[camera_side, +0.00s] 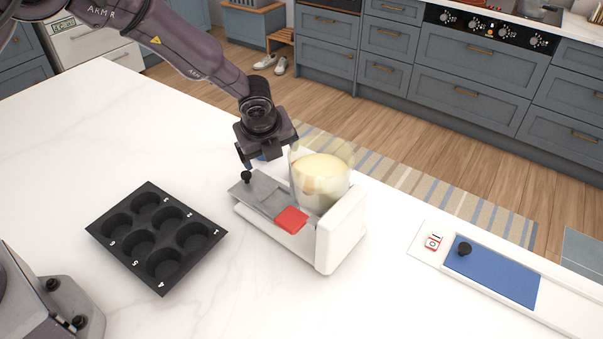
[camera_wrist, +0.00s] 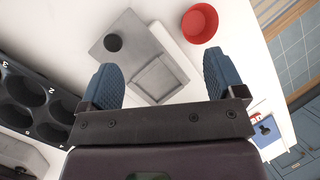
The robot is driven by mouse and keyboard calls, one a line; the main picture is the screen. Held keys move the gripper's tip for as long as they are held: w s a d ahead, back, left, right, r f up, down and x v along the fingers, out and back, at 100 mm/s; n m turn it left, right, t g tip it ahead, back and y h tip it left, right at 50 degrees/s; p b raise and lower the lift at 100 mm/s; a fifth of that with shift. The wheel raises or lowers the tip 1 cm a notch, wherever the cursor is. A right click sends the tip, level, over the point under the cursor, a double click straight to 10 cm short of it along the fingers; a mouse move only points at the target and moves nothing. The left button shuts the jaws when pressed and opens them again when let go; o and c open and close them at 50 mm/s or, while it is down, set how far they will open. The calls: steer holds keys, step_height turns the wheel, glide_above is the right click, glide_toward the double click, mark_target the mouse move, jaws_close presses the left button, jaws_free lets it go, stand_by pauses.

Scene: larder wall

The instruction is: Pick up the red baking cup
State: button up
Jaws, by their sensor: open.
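The red baking cup (camera_wrist: 200,22) shows as a round, open red cup at the top of the wrist view, beyond the tip of the right finger and outside the jaws. I cannot make out this round cup in the side view. My gripper (camera_wrist: 160,68) is open and empty, with blue ridged fingers apart over a grey plate with a square recess. In the side view my gripper (camera_side: 254,160) hangs pointing down near the black knob end of the grey plate (camera_side: 256,187). A flat red square piece (camera_side: 291,220) shows at the plate's front there.
A clear container with pale dough (camera_side: 322,175) stands on a white device (camera_side: 343,230), close right of my gripper. A black muffin tin (camera_side: 158,237) lies left. A blue-topped scale (camera_side: 495,272) lies right. The counter in front is clear.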

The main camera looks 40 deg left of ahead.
steer(key=w+m, duration=0.1)
steer(key=w+d+f+m+t, duration=0.1)
steer(key=m, duration=0.1)
steer(key=shift+w+f, duration=0.1)
steer(key=shift+w, duration=0.2)
steer(key=w+r+m, duration=0.1)
steer(key=m, duration=0.1)
steer(key=w+d+r+m+t, duration=0.1)
steer(key=w+m, duration=0.1)
steer(key=shift+d+h, duration=0.15)
steer(key=shift+h, duration=0.25)
step_height(320, 180, down, 5)
steer(key=m, duration=0.2)
steer(key=shift+d+m, duration=0.1)
steer(key=shift+m, duration=0.2)
steer(key=shift+s+d+f+x, duration=0.1)
steer(key=shift+x, duration=0.7)
steer(key=shift+s+d+f+x, duration=0.1)
steer(key=shift+x, duration=0.7)
steer(key=shift+s+d+x, duration=0.1)
steer(key=shift+x, duration=0.7)
steer(key=shift+a, duration=0.15)
steer(key=c, duration=1)
